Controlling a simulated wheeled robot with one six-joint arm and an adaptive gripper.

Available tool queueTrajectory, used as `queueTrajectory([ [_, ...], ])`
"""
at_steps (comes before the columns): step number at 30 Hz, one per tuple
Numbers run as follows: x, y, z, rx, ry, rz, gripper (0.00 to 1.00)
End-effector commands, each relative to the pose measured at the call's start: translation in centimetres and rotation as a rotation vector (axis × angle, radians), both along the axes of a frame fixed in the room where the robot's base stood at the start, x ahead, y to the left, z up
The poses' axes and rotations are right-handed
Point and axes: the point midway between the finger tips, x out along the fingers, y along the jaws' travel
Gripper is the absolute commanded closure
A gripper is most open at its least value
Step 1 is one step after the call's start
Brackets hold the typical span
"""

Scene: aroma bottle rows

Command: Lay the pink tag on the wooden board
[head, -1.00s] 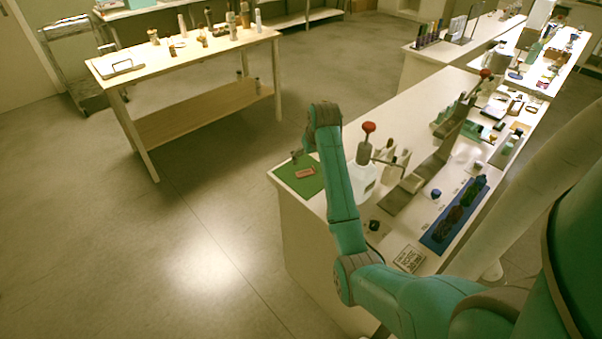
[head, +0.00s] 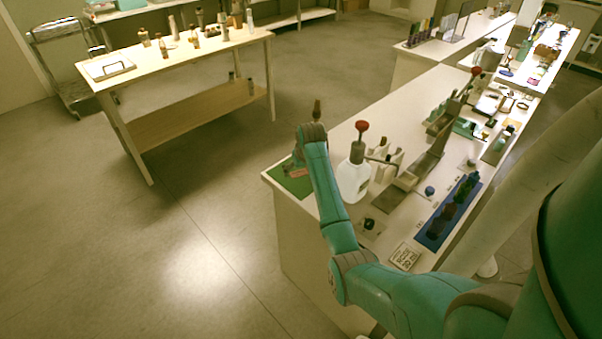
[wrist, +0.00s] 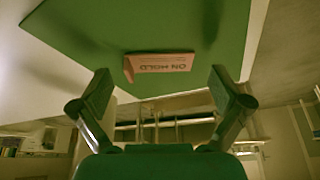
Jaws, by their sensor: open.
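The pink tag (wrist: 160,63), with ON HOLD lettering upside down in the wrist view, rests on a green mat (wrist: 110,20). In the head view the tag (head: 298,172) shows beside my arm, partly hidden, on the green mat (head: 288,182) at the bench's near left corner. My gripper (wrist: 160,93) is open and empty. Its two fingers stand apart to either side of the tag's position in the wrist view, and the tag is not between the tips. In the head view my arm hides most of the gripper. I cannot single out the wooden board with certainty.
A white bottle with a red top (head: 354,175) stands close to the right of my arm. A blue tray (head: 447,215) of dark bottles and a printed card (head: 405,256) lie nearer. A wooden table (head: 180,57) with bottles stands at the back left, across open floor.

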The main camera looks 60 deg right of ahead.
Motion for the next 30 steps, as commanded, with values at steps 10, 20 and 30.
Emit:
queueTrajectory([
  [10, -0.02, 0.02, 0.01, 0.000, 0.000, 0.000, 0.59],
  [20, -0.01, 0.09, -0.08, 0.002, 0.001, 0.000, 0.81],
  [30, -0.01, 0.19, -0.18, 0.004, 0.002, 0.002, 0.88],
])
